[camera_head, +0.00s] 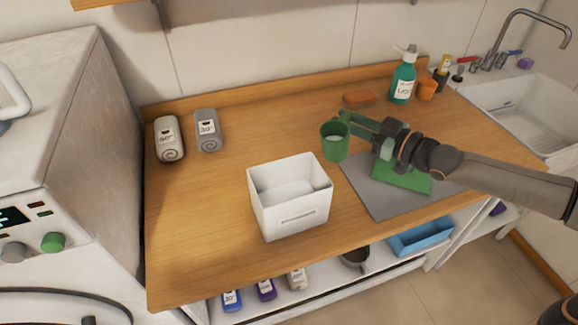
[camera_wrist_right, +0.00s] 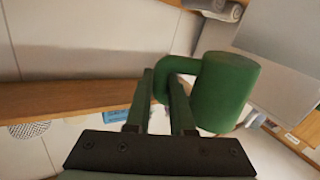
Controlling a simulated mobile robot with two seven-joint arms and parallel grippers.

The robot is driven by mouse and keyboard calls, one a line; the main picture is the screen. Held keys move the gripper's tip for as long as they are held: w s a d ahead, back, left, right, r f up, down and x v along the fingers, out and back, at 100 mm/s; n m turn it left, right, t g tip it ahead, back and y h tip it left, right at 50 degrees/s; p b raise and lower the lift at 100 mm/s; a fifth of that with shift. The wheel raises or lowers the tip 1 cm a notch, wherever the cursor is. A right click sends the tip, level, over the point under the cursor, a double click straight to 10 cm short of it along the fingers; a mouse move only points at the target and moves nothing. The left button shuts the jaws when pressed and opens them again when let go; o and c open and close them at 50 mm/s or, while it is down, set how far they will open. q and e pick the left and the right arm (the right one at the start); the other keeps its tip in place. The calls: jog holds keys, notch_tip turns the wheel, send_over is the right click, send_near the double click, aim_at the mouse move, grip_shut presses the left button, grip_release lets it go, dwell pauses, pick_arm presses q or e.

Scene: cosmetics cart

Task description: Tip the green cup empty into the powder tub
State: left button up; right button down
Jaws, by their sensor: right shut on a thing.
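The green cup (camera_head: 334,146) is held up above the wooden counter, beside and behind the white powder tub (camera_head: 290,220). It looks about upright in the head view, with something pale inside it. The tub is open at the top and has a pale layer inside. My right gripper (camera_head: 347,121) is shut on the cup's handle. In the right wrist view the cup (camera_wrist_right: 224,92) shows beyond the fingers (camera_wrist_right: 163,95), which close around its handle. My left gripper is in neither view.
A grey mat (camera_head: 376,202) with a green cloth (camera_head: 402,179) lies under my right arm. Two rolled towels (camera_head: 169,140) (camera_head: 208,131) stand at the back left. A teal pump bottle (camera_head: 403,77) and an orange cup (camera_head: 427,89) stand back right. The counter left of the tub is clear.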

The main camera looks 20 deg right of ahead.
jog(key=shift+s+a+r+n, duration=0.1)
jog(key=shift+a+r+n, duration=0.2)
jog(key=shift+r, duration=0.3)
jog(key=shift+s+a+r+n, duration=0.1)
jog(key=shift+a+r+n, duration=0.2)
jog(key=shift+r, duration=0.25)
jog(key=shift+a+r+g, duration=0.1)
jog(key=shift+r+g, duration=0.05)
jog(key=shift+g, duration=0.15)
jog(key=shift+s+a+r+n+h, duration=0.1)
jog(key=shift+a+r+n+h, duration=0.2)
jog(key=shift+r+n, duration=0.1)
jog(key=a+n, duration=0.1)
jog(key=a+r, duration=0.1)
jog(key=a+n+h, duration=0.1)
jog(key=shift+s+r+n, duration=0.2)
jog(key=shift+s+n, duration=0.1)
jog(key=shift+s, duration=0.1)
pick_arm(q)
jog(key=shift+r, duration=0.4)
pick_arm(e)
jog(key=shift+s+a+n+g+h, duration=0.1)
jog(key=shift+a+n+g+h, duration=0.2)
jog(key=shift+a+n+h, duration=0.45)
jog(key=shift+r+n+y, duration=0.2)
jog(key=shift+n+y, duration=0.05)
jog(key=shift+n, duration=0.2)
